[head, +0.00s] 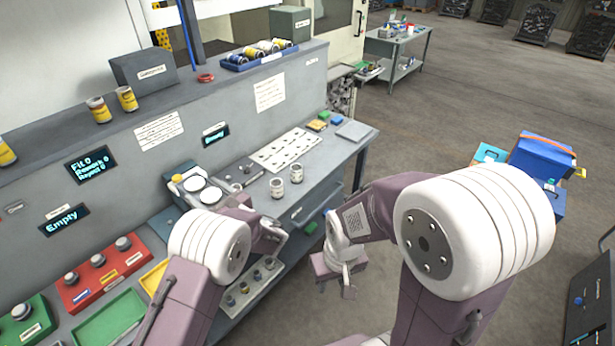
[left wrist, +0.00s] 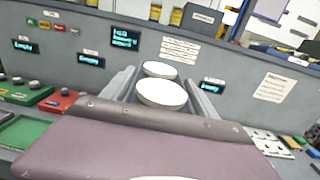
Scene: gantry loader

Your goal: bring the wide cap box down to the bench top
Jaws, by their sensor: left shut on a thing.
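A grey box (head: 184,193) with two white round caps (head: 211,195) in it, which I take for the wide cap box, is in front of the grey panel. My left gripper (head: 206,190) is shut on it; the gripper's body hides part of it. In the left wrist view the white caps (left wrist: 161,94) show beyond the purple gripper body. I cannot tell whether the box touches the bench top (head: 325,165). My right gripper (head: 335,289) hangs in front of the bench, its fingers apart and empty.
Two jars (head: 277,188) and a white perforated plate (head: 285,150) stand on the bench to the right. The ledge above holds a labelled grey box (head: 145,68), yellow jars (head: 127,98) and a blue rack (head: 260,57).

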